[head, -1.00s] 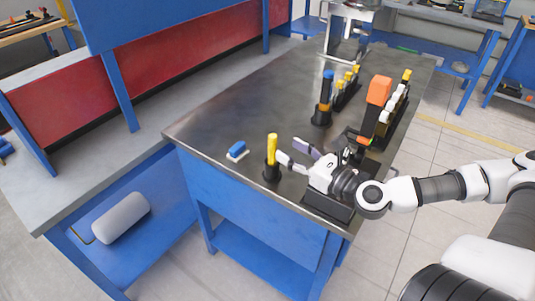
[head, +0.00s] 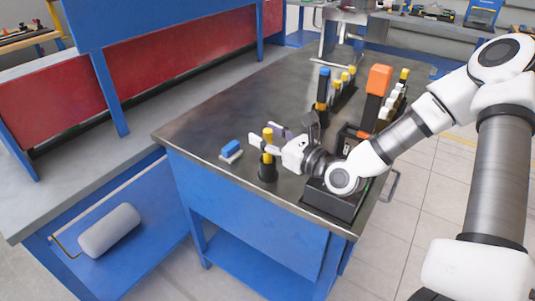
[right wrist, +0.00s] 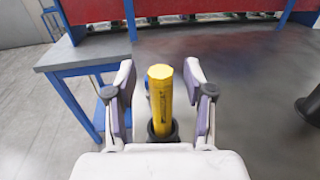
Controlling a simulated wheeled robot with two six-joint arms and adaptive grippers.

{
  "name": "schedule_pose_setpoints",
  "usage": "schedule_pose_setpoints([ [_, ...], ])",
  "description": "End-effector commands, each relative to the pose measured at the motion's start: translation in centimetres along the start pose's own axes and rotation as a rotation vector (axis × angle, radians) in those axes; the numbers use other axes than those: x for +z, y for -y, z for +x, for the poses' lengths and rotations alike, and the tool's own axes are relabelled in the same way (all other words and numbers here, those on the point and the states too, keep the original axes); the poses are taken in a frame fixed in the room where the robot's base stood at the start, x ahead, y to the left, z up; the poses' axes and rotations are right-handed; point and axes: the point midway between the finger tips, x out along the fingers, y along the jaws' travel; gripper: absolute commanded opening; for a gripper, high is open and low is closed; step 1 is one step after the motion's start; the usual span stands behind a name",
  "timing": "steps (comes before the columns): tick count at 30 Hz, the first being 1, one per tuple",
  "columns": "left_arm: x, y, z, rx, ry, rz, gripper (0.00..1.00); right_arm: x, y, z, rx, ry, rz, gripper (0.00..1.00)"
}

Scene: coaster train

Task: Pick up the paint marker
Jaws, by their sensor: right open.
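The yellow paint marker (head: 267,137) stands upright in a small black holder (head: 267,172) near the front left edge of the dark table. In the right wrist view the marker (right wrist: 160,98) rises between my two open fingers, with its black holder (right wrist: 163,131) below. My right gripper (head: 264,144) is open around the marker, with a finger on either side. In the right wrist view the right gripper (right wrist: 160,105) shows gaps on both sides of the marker. One finger partly hides the marker in the head view. My left gripper is not in view.
A blue and white block (head: 230,150) lies left of the marker. A blue-capped marker in a black holder (head: 322,92), a rack of yellow-topped items (head: 343,88) and an orange-topped object (head: 378,80) stand farther back. A black tray (head: 335,202) sits at the front right.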

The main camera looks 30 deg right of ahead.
Motion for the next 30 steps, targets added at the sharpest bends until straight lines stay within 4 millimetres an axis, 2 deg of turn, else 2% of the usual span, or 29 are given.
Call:
schedule_pose_setpoints([
  [4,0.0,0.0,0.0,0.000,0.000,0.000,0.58,0.0,0.0,0.0,-0.001,0.000,0.001,0.53],
  [5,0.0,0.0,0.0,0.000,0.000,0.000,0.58,0.0,0.0,0.0,-0.001,0.000,0.001,0.49],
  [9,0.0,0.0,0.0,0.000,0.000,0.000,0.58,0.0,0.0,0.0,-0.001,0.000,0.001,0.00],
  [22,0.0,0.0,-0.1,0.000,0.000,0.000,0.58,0.5,0.1,0.0,-0.001,0.001,0.001,0.00],
  [26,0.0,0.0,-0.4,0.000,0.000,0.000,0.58,2.0,0.1,0.0,-0.001,0.003,0.002,0.00],
  [30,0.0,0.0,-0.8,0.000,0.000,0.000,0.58,4.6,0.1,0.0,-0.002,0.006,0.000,0.00],
])
